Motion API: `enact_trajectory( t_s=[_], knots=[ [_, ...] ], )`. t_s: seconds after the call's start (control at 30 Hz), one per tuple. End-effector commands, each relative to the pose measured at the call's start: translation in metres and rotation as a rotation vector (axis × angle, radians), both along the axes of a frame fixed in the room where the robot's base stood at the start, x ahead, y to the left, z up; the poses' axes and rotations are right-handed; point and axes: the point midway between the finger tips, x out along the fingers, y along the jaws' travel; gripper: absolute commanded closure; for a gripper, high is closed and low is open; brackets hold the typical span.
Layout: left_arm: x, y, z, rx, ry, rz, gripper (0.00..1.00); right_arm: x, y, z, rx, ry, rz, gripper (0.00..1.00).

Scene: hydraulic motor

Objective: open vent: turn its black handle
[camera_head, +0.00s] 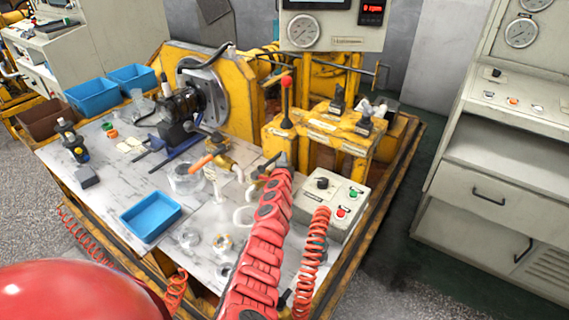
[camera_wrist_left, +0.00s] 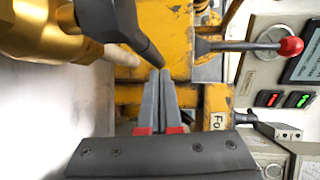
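The vent valve has a brass body (camera_wrist_left: 50,30), large at the upper left in the left wrist view, with a black handle (camera_wrist_left: 128,27) slanting down from it. In the head view the brass valve shows small near the middle, partly hidden by my red arm. My left gripper (camera_wrist_left: 160,74) has its two grey fingers together, with their tips at the handle's free end. They look shut, with no clear gap; I cannot tell whether they touch the handle. In the head view my left gripper (camera_head: 282,160) is beside the valve. My right gripper is not in view.
A valve with an orange handle (camera_head: 202,161) stands to the left. A grey box with buttons (camera_head: 332,202) sits to the right. A red-knobbed lever (camera_head: 286,100) rises behind. A blue tray (camera_head: 151,216) and several fittings lie on the worktop (camera_head: 110,188).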

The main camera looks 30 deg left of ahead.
Motion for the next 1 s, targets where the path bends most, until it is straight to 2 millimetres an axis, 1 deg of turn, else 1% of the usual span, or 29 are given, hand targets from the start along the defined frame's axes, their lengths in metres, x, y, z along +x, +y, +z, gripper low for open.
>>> enact_trajectory(
  t_s=[0.43, 0.57, 0.73, 0.87, 0.93, 1.0],
  knots=[
    [0.0, 0.002, 0.0, 0.0, 0.001, 0.009, 1.0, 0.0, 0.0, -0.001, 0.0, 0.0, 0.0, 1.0],
    [-0.003, 0.001, 0.001, 0.001, 0.003, 0.01, 1.0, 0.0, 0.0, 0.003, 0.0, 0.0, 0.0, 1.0],
    [-0.013, -0.004, 0.007, 0.002, 0.001, 0.009, 1.0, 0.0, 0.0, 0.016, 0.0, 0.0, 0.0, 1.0],
    [-0.028, -0.012, 0.011, 0.005, 0.003, 0.002, 1.0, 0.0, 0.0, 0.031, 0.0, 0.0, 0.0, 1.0],
    [-0.037, -0.013, 0.011, 0.006, 0.001, 0.008, 1.0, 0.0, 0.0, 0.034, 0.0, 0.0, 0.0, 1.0],
    [-0.045, -0.018, 0.013, 0.004, 0.0, 0.004, 1.0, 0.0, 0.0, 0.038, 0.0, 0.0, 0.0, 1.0]
  ],
)
